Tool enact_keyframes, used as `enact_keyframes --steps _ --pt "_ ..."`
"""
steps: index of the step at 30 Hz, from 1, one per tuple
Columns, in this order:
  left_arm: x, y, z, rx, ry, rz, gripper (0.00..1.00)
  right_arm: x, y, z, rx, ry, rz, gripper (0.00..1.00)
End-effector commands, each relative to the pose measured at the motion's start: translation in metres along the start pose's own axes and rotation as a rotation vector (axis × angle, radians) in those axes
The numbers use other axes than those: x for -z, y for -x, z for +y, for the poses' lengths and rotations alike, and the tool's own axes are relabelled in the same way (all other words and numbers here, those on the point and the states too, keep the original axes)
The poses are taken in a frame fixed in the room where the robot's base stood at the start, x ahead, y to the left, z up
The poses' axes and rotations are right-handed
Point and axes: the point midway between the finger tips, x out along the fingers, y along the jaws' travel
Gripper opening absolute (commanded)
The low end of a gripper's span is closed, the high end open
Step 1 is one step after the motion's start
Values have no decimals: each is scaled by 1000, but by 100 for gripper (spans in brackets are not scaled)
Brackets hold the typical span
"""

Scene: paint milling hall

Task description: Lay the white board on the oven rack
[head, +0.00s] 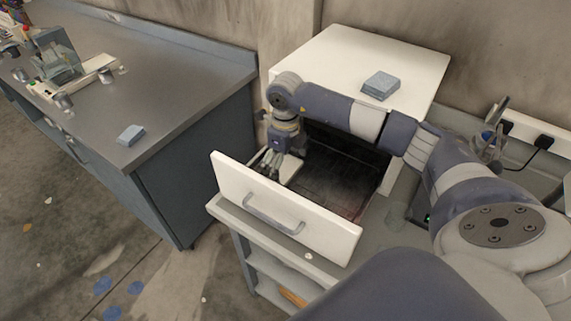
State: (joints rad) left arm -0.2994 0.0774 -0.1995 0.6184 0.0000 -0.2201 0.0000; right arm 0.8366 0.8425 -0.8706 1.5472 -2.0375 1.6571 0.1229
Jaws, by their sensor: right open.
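The white oven (335,55) stands on a grey bench with its white front (235,180) pulled out towards me. Behind that front is the dark oven rack (330,190). My right gripper (272,162) points down over the rack's left end, close behind the front. It is open. A pale flat piece that looks like the white board (292,169) lies at the rack's left end, right beside the fingers. The gripper hides part of it, and I cannot tell whether the fingers touch it. My left gripper is not in view.
A blue-grey block (380,86) lies on the oven's top and a similar one (131,135) on the grey cabinet's worktop (175,85) at left. A small apparatus (62,70) and several tins stand farther back. Plugs and cables (520,140) hang at right. The rack's middle is bare.

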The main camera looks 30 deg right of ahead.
Motion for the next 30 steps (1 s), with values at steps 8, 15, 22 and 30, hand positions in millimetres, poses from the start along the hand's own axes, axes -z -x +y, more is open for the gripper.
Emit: enact_keyframes --steps 8,15,22,30 --pt "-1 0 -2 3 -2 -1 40 -1 7 0 1 0 -3 100" --pt "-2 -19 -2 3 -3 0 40 -2 52 -1 3 1 -7 100" --pt "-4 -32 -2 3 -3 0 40 -1 98 0 2 1 -5 100" --pt "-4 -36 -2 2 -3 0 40 0 122 0 0 0 -1 100"
